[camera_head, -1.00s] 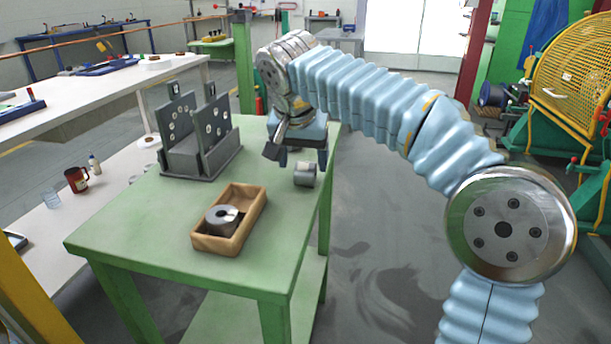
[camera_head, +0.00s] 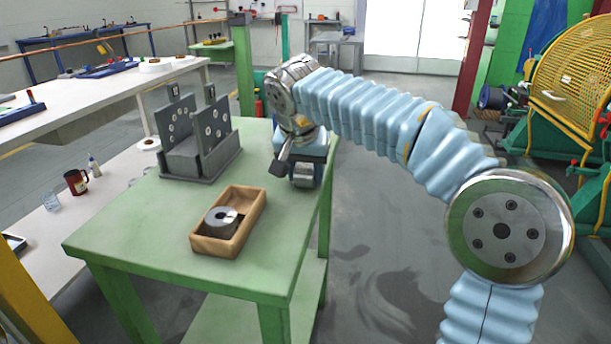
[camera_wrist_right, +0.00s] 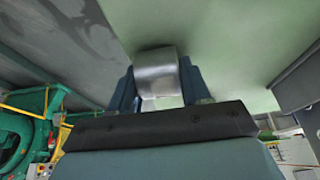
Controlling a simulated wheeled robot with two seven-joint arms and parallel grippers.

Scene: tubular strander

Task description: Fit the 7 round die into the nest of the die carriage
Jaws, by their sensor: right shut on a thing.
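A short grey metal cylinder, apparently a die (camera_head: 303,183), is near the right edge of the green table. My right gripper (camera_head: 303,172) is shut on it, coming from above. In the right wrist view the die (camera_wrist_right: 156,70) sits between the two fingers, close to the green tabletop; I cannot tell if it still touches it. Its marking is not readable. The grey die carriage (camera_head: 198,160), with two upright drilled plates, stands at the back left of the table. Its nest cannot be made out clearly. My left gripper is not in view.
A wooden box (camera_head: 243,238) at the table's front holds another round die (camera_head: 221,220) with a centre hole. The green table (camera_head: 160,217) is clear between box and carriage. A white bench (camera_head: 95,104) stands left; a yellow mesh guard (camera_head: 570,75) is right.

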